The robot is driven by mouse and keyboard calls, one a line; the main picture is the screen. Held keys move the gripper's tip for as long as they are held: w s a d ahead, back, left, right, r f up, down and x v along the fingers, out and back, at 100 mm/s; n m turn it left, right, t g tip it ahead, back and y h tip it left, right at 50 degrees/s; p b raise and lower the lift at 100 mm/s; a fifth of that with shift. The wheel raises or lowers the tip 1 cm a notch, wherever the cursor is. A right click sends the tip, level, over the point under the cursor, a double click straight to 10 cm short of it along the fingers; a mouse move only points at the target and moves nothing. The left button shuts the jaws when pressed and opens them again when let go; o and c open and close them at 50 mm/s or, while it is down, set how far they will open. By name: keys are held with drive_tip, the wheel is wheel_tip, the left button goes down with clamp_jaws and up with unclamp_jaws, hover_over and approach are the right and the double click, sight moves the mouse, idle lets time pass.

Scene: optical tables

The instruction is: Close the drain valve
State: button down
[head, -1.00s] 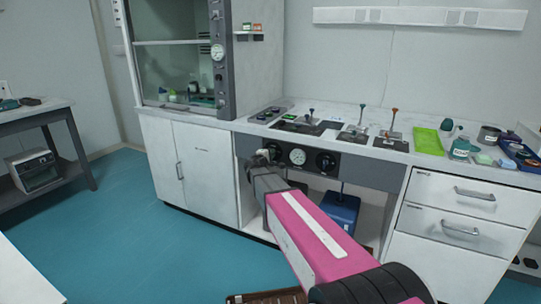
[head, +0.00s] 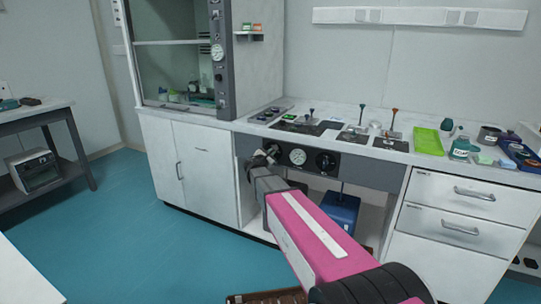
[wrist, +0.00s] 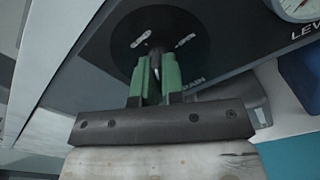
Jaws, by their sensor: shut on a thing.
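The drain valve is at the left end of the dark control panel (head: 312,158) under the bench top. In the wrist view its round black plate (wrist: 188,52) carries white marks, and part of the label, "RAIN", shows below it. My gripper (wrist: 154,62) has its green fingers shut on the small dark valve handle (wrist: 155,42) at the middle of the plate. The fingers hide most of the handle, so its exact angle is hard to tell. In the head view my arm reaches up to the valve and partly covers it.
A round gauge (head: 298,156) and a second black knob (head: 326,161) sit right of the valve. A blue container (head: 342,211) stands below the bench. Levers (head: 360,119) stand on the bench top, and drawers (head: 460,205) are at right. The floor at left is clear.

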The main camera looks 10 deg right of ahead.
drive_tip(key=n, duration=0.5)
drive_tip(key=shift+n, duration=0.4)
idle(0.4)
drive_tip(key=c, duration=1.2)
unclamp_jaws()
drive_tip(key=shift+c, duration=0.2)
drive_tip(key=shift+s+a, duration=0.1)
drive_tip(key=shift+s, duration=0.05)
drive_tip(key=v, duration=1)
drive_tip(key=shift+s+a, duration=0.15)
drive_tip(key=shift+s, duration=0.1)
